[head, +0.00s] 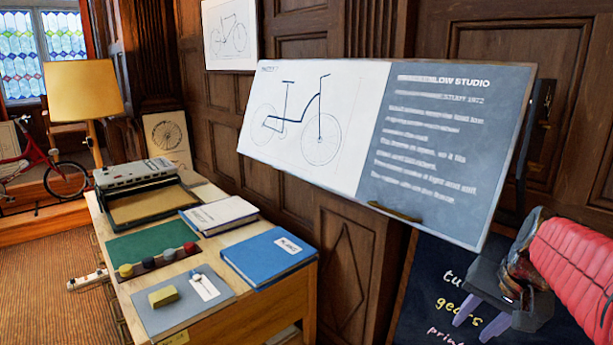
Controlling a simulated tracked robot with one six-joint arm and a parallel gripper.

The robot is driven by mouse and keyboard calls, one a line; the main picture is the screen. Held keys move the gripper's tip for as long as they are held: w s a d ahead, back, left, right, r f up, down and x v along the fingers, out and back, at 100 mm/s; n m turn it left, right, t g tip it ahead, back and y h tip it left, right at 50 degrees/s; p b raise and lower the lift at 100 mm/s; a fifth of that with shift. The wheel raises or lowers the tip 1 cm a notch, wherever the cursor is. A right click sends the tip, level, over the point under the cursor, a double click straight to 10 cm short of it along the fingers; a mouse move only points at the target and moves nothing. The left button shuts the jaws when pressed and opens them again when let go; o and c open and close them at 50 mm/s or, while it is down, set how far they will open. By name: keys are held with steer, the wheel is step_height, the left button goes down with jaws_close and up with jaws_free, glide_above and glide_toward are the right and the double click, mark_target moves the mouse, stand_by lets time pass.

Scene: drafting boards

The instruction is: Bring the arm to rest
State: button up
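My gripper (481,320) is at the lower right, at the end of my red-sleeved arm (575,270). Its two pale lavender fingers point down and to the left and stand apart, with nothing seen between them. It is in front of a dark chalkboard (425,300) with coloured handwriting. I cannot tell whether it touches the chalkboard. Part of my arm is cut off by the right edge of the picture.
A large tilted drafting board (385,150) with a bicycle drawing stands above and left of my gripper. A wooden desk (250,300) at the left holds books (268,256), a grey machine (135,172) and small coloured knobs. A lamp (84,90) stands behind.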

steer(key=s+a+n, duration=0.4)
steer(key=s+a, duration=0.2)
steer(key=a, duration=0.3)
steer(key=s+a+f+n+t, duration=0.1)
steer(key=s+a+n, duration=0.3)
steer(key=a, duration=0.6)
steer(key=shift+s+t, duration=0.3)
steer(key=shift+s, duration=0.65)
steer(key=shift+a+f, duration=0.1)
